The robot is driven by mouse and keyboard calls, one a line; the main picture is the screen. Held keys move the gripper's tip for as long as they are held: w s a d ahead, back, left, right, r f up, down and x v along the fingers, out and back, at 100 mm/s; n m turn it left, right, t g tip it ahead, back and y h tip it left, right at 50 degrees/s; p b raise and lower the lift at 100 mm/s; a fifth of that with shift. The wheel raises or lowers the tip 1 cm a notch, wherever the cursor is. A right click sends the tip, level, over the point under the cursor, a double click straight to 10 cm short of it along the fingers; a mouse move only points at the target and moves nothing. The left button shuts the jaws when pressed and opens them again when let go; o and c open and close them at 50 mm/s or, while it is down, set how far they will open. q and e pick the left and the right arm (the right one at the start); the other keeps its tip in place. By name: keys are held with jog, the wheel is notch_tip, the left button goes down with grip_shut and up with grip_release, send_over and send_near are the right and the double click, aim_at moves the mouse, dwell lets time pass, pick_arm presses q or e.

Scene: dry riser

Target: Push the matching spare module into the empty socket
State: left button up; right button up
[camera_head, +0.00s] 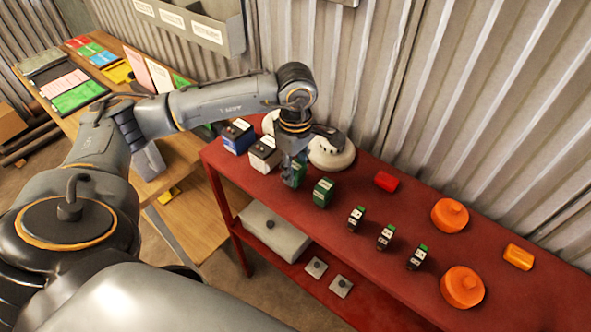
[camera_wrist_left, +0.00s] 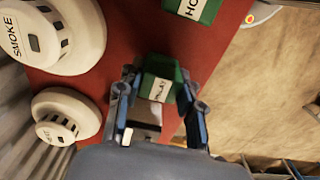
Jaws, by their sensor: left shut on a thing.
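My left gripper (camera_head: 291,180) points down over the red bench and is shut on a green module (camera_head: 301,170). In the left wrist view the same green module (camera_wrist_left: 160,82), with a pale label, sits between the fingertips of the gripper (camera_wrist_left: 160,105). The label is too small to read surely. A second green module (camera_head: 323,192) stands just right of the gripper and shows at the top of the wrist view (camera_wrist_left: 195,8). A blue module (camera_head: 238,137) and a white module (camera_head: 264,153) stand to the left. I cannot make out an empty socket. My right gripper is not in view.
White round detectors (camera_head: 331,153) lie behind the gripper, close to it. A wooden table stands left.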

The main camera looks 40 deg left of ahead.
aim_at(296, 166)
pick_arm(q)
jog(key=shift+r, duration=0.35)
notch_tip(296, 166, up, 2)
jog(key=shift+d+r+b, duration=0.1)
jog(key=shift+r+b, duration=0.1)
jog(key=shift+b, duration=0.3)
jog(key=s+d+r+b, duration=0.3)
jog(key=s+d+r, duration=0.6)
jog(key=s, duration=0.1)
jog(key=shift+s+r, duration=0.3)
jog(key=shift+s, duration=0.1)
